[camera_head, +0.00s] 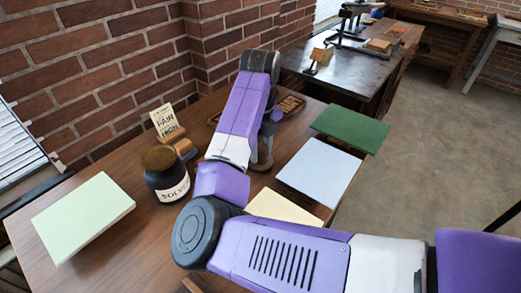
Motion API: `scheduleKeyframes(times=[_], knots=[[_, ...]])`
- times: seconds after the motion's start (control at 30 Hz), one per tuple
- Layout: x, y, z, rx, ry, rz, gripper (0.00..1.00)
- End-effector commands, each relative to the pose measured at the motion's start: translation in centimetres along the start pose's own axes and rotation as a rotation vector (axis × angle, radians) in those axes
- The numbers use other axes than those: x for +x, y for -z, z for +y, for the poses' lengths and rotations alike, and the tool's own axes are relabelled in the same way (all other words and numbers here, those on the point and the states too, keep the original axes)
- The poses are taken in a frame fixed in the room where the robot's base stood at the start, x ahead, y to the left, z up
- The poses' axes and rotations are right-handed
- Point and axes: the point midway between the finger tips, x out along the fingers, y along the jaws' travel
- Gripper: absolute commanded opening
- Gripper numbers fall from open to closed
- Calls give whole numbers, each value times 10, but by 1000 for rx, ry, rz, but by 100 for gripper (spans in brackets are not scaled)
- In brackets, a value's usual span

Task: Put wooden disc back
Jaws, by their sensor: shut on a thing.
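My gripper (265,140) points down over the wooden table, at the far end of my purple and white arm, and is partly hidden by it. It is shut on a small grey-brown thing (262,164), low near the tabletop. This may be the wooden disc, but it is too small and covered to be sure. I cannot tell whether it touches the table. A dark jar labelled SOLVENT (167,182) with a round brown top (160,157) stands to the left of my arm.
A card stand (168,123) is behind the jar. A pale green board (83,215) lies at the left. A slotted wooden tray (291,104) is behind my gripper. Blue (318,170), dark green (350,129) and cream (283,207) boards lie at the right. A brick wall (100,60) bounds the back.

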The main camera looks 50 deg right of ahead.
Motion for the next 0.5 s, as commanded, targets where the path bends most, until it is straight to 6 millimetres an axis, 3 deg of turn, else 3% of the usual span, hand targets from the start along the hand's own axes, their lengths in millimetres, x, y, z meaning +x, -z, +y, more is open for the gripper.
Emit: scheduleKeyframes(times=[0.23, 0.27, 0.3, 0.37, 0.5], knots=[[4, 0, 0, 0, 0, 0, 0], [2, 0, 0, 0, 0, 0, 38], [2, 0, 0, 0, 0, 0, 46], [2, 0, 0, 0, 0, 0, 54], [2, 0, 0, 0, 0, 0, 54]])
